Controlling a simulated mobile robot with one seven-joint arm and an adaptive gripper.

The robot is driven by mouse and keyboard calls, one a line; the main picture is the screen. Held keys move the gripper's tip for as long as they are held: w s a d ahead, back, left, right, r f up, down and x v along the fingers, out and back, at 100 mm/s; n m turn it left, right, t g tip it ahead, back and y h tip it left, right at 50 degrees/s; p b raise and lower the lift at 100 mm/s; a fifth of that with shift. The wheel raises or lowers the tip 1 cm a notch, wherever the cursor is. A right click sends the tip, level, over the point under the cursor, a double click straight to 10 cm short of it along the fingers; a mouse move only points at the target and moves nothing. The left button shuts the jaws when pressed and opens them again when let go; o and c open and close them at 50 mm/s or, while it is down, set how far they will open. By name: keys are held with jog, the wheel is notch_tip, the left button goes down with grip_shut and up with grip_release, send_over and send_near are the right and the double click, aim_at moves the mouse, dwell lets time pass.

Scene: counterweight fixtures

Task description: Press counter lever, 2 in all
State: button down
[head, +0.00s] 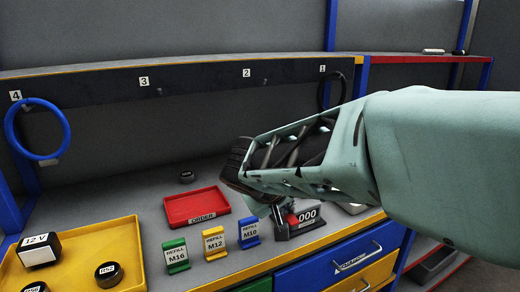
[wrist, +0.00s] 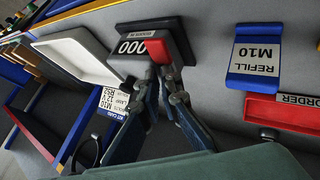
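The counter (head: 307,216) is a small dark box on the bench with a white display reading 000. It also shows in the wrist view (wrist: 132,47). Its red lever (wrist: 158,46) sits beside the display, and a bit of red shows in the head view (head: 292,220). My gripper (wrist: 165,74) has its fingertips drawn together right at the red lever; whether they touch it I cannot tell. In the head view my gripper (head: 279,222) is low beside the counter, and its wrist hides part of the bench behind. Nothing shows held between the fingers.
Blue M10 (head: 249,232), yellow M12 (head: 214,243) and green M16 (head: 176,256) refill tags stand left of the counter. A red order tray (head: 196,206) lies behind them. A white tray (wrist: 78,58) lies beside the counter.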

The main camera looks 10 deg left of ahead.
jog(key=shift+d+f, duration=0.15)
jog(key=shift+f, duration=0.45)
jog(key=shift+r, duration=0.1)
jog(key=shift+w+r+p, duration=0.15)
jog(key=shift+r+p, duration=0.45)
jog(key=shift+p, duration=0.1)
jog(key=shift+w+a+r+p, duration=0.15)
jog(key=shift+r+p, duration=0.4)
jog(key=shift+r, duration=0.45)
jog(key=shift+s+a+r+p, duration=0.1)
jog(key=shift+r+p, duration=0.45)
jog(key=shift+r, duration=0.4)
